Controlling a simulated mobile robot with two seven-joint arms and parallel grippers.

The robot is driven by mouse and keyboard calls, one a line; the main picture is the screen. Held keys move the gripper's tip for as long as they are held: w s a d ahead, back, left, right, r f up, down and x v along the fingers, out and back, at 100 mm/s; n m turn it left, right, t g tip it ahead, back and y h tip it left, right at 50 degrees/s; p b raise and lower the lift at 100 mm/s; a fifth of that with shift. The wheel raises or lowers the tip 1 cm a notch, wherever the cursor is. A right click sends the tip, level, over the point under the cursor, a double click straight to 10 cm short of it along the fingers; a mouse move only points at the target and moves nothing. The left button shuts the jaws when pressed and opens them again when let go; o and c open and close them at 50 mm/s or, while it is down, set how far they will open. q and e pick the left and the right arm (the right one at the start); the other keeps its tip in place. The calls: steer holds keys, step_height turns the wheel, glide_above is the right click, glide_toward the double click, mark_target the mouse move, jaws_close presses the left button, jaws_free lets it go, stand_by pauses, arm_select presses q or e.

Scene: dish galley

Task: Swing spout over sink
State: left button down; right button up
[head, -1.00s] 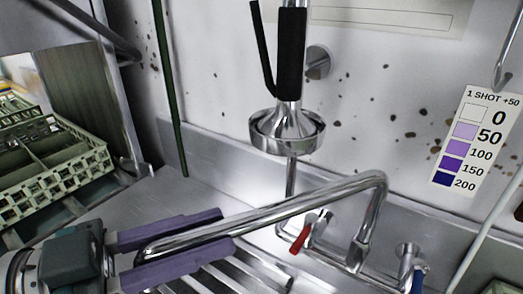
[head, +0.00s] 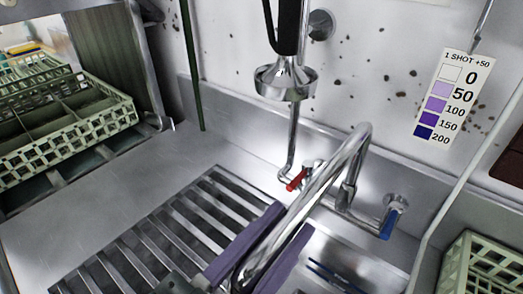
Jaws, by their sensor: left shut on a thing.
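The chrome spout (head: 318,185) rises from the wall faucet and bends down toward the front. My left gripper (head: 262,246), with two long purple fingers, is shut on the spout near its free end, one finger on each side. The spout's tip is partly hidden between the fingers. The held end is near the right edge of the slatted drain grate (head: 150,238). The sink basin (head: 345,250) shows just right of the fingers, only in part. My right gripper is not in view.
A red tap handle (head: 297,180) and a blue one (head: 389,224) flank the spout's base. A spray head (head: 286,80) hangs above. A green dish rack (head: 70,125) stands at left, another crate (head: 478,265) at lower right. The left steel counter (head: 90,215) is bare.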

mark_target(242, 291)
arm_select(q)
steer(key=shift+s+d, duration=0.15)
steer(key=c, duration=0.7)
jaws_free()
steer(key=b+v, duration=0.1)
steer(key=v, duration=0.8)
steer(key=shift+s+f+b, duration=0.1)
steer(key=shift+s+b, duration=0.05)
steer(key=shift+b, duration=0.2)
steer(key=shift+s+a, duration=0.2)
steer(key=shift+a, duration=0.1)
steer(key=shift+s, duration=0.1)
